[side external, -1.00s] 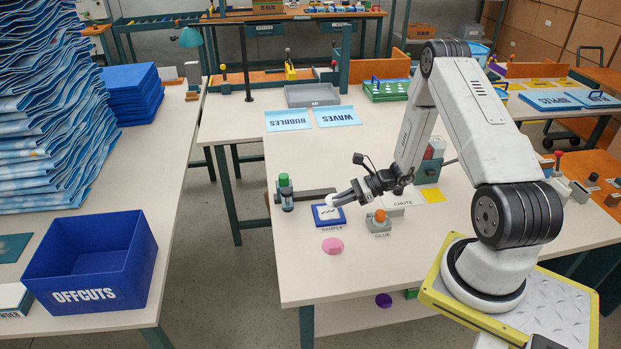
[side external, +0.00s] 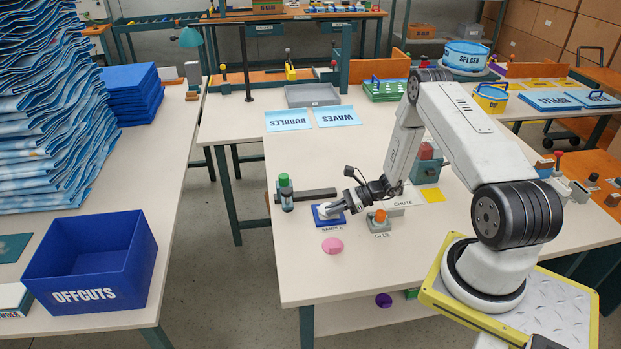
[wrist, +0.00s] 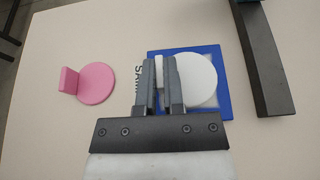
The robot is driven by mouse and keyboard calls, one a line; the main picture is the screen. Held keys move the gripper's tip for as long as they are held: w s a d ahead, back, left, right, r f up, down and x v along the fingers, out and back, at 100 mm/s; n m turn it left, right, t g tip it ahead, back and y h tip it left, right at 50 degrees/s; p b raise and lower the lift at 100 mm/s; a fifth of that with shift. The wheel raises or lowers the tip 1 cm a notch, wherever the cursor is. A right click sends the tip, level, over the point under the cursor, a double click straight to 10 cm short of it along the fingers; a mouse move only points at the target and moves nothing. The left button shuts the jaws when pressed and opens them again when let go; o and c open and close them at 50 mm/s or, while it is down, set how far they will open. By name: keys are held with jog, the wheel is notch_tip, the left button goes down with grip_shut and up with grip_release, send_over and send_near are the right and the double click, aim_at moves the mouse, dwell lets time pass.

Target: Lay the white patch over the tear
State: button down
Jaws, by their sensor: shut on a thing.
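The white patch (wrist: 201,80) is a round disc with a small upright tab. My gripper (wrist: 161,85) is shut on that tab. In the side external view my gripper (side external: 341,206) is low over the blue-framed SAMPLE piece (side external: 318,217), with the patch at its tip. The wrist view shows the patch over the middle of the blue square frame (wrist: 225,108), with a strip of pale sheet showing beside it. The tear is hidden under the patch. I cannot tell whether the patch touches the sheet.
A pink disc with a tab (side external: 333,245) lies in front of the sample. A grey GLUE block with an orange knob (side external: 380,221) stands to the right. A dark bar (side external: 306,194) and a green-topped post (side external: 286,193) are behind. The front of the table is clear.

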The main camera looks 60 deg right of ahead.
jog(key=shift+f, duration=0.4)
jog(key=shift+f, duration=0.15)
jog(key=c, duration=0.7)
grip_release()
jog(key=shift+c, duration=0.2)
jog(key=shift+s+d+r, duration=0.15)
jog(key=shift+r, duration=0.1)
jog(key=v, duration=1.1)
jog(key=shift+s+d, duration=0.2)
jog(key=shift+s, duration=0.05)
jog(key=shift+r, duration=0.1)
